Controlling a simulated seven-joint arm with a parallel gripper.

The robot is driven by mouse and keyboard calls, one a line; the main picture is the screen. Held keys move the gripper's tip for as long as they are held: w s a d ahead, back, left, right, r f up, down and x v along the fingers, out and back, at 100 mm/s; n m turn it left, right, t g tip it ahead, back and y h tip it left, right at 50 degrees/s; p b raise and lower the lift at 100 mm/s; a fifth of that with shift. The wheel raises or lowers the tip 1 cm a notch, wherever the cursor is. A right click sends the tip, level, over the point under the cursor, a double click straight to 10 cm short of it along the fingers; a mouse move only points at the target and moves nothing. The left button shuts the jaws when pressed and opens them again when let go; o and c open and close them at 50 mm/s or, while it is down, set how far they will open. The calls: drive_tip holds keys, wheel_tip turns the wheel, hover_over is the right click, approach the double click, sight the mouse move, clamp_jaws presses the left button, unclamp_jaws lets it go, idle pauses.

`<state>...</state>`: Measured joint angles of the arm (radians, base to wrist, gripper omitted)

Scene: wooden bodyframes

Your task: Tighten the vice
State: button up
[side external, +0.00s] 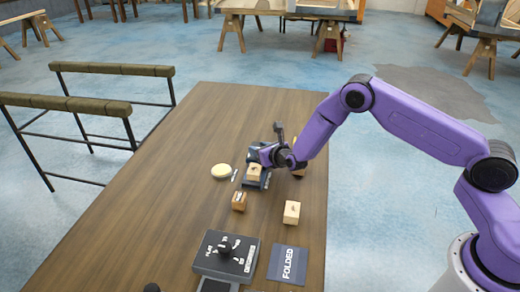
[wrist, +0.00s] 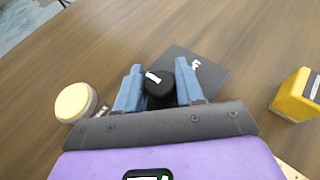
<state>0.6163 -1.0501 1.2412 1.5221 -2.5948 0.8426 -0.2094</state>
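My gripper hides much of this spot. In the wrist view, my two blue-grey fingers (wrist: 199,87) stand apart. A dark flat plate with white lettering (wrist: 211,73) lies beyond the knob.
A cream round disc (side external: 221,171) lies left of the vice. Wooden blocks (side external: 239,201) (side external: 292,212) stand nearer the front. A dark labelled box (side external: 227,257) and a "FOLDED" mat (side external: 288,264) lie at the front. The table's far left is clear.

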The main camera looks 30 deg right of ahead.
drive_tip(key=shift+m+h, duration=0.8)
drive_tip(key=shift+h, duration=0.1)
drive_tip(key=o, duration=1)
drive_tip(key=shift+c, duration=0.2)
drive_tip(key=v, duration=1.7)
drive_tip(key=shift+r, duration=0.3)
